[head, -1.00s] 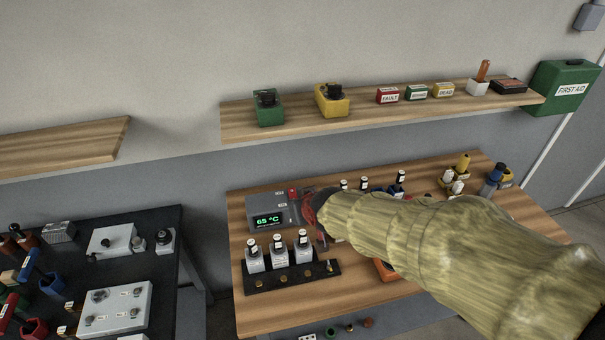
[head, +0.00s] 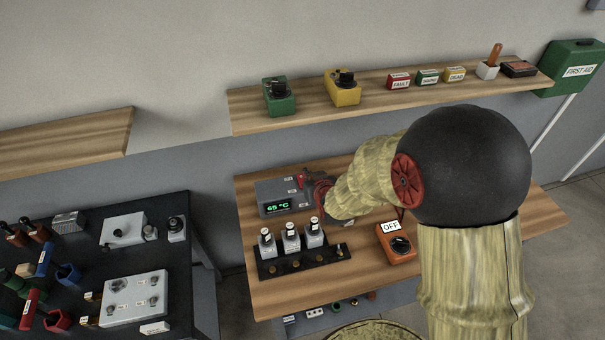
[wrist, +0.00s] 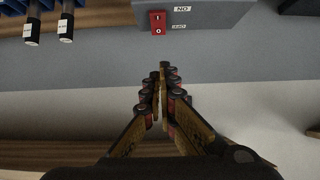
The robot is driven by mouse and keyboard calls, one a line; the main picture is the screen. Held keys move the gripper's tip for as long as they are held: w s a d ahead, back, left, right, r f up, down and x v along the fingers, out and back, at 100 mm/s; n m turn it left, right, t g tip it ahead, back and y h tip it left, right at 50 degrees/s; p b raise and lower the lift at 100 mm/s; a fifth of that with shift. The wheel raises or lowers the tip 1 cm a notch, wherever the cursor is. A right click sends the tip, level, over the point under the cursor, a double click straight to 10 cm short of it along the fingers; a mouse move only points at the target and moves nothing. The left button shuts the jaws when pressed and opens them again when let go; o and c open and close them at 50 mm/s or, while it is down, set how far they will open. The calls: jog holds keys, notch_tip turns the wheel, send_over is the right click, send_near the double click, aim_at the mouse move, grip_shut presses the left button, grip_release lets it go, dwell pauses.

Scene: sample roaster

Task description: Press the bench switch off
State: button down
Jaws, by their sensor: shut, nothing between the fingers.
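A grey box (head: 265,186) with a lit green display reading 65 °C stands at the back left of the wooden bench (head: 375,282). In the wrist view, a red rocker switch (wrist: 158,22) with white marks sits on this grey box (wrist: 215,14), beside ON and OFF-type labels that appear upside down. Which side of the rocker is pressed I cannot tell. My gripper (wrist: 163,72) is shut and empty, its fingertips below the switch in the picture with a visible gap. In the head view my gripper (head: 322,186) is at the box's right end, partly hidden by my arm.
A black rack (head: 305,259) with several labelled bottles stands in front of the box. An orange box (head: 398,254) with a black knob and an OFF sign is to the right. A wooden shelf (head: 380,112) runs above. A dark table (head: 185,292) is at left.

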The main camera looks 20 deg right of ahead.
send_over(302, 180)
jog(key=s, duration=0.1)
notch_tip(302, 180, down, 6)
jog(key=shift+r, duration=0.1)
notch_tip(302, 180, down, 2)
jog(key=shift+w+f, duration=0.25)
jog(key=shift+f, duration=0.5)
jog(key=shift+w+f+g+p, duration=0.25)
jog(key=shift+w+g+p, duration=0.1)
jog(key=shift+g, duration=0.15)
jog(key=shift+w+f+b, duration=0.15)
jog(key=shift+f+b, duration=0.15)
jog(key=shift+b, duration=0.25)
jog(key=shift+r, duration=0.1)
jog(key=shift+s, duration=0.2)
